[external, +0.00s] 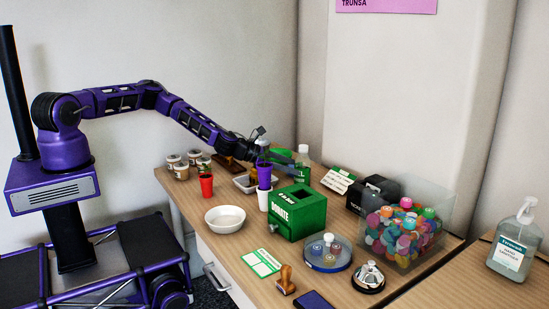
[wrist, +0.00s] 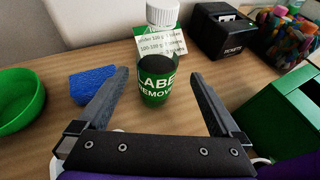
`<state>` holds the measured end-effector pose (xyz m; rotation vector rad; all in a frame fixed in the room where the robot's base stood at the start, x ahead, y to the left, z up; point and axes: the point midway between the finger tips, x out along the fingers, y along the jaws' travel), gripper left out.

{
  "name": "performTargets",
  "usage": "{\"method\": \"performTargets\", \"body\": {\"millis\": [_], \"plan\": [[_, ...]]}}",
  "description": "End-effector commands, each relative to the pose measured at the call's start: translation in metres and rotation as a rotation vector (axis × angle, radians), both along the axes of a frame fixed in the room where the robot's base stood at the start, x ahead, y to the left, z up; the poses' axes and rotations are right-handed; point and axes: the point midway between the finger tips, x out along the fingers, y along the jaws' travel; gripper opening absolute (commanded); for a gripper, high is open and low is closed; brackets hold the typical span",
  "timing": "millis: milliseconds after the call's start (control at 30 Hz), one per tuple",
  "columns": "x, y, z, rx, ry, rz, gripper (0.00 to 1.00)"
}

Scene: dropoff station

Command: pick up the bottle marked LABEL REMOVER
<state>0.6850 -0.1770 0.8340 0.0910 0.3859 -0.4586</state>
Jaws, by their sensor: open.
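The LABEL REMOVER bottle (wrist: 158,88) stands upright on the table in the wrist view, with a green label, white lettering and a white cap. It appears to be the white-capped bottle (external: 303,158) beyond the donate box in the external view, partly hidden there. My gripper (wrist: 155,74) is open and empty, its two fingers pointing toward the bottle. The bottle shows between the fingertips in the picture, with no contact visible. In the external view my gripper (external: 277,154) is just left of the bottle.
A green donate box (external: 297,210) stands close to the right of my gripper in the wrist view. A blue sponge (wrist: 93,86) and a green bowl (wrist: 18,97) lie to the left. Behind the bottle are a card sign (wrist: 165,42) and a black tickets box (wrist: 227,35).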

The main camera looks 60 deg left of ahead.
Motion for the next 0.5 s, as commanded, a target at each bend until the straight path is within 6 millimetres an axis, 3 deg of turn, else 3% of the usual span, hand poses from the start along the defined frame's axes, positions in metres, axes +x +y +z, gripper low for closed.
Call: {"method": "performTargets", "body": {"millis": [500], "plan": [[0.043,-0.018,-0.020,0.001,0.000,0.000,1.00]]}}
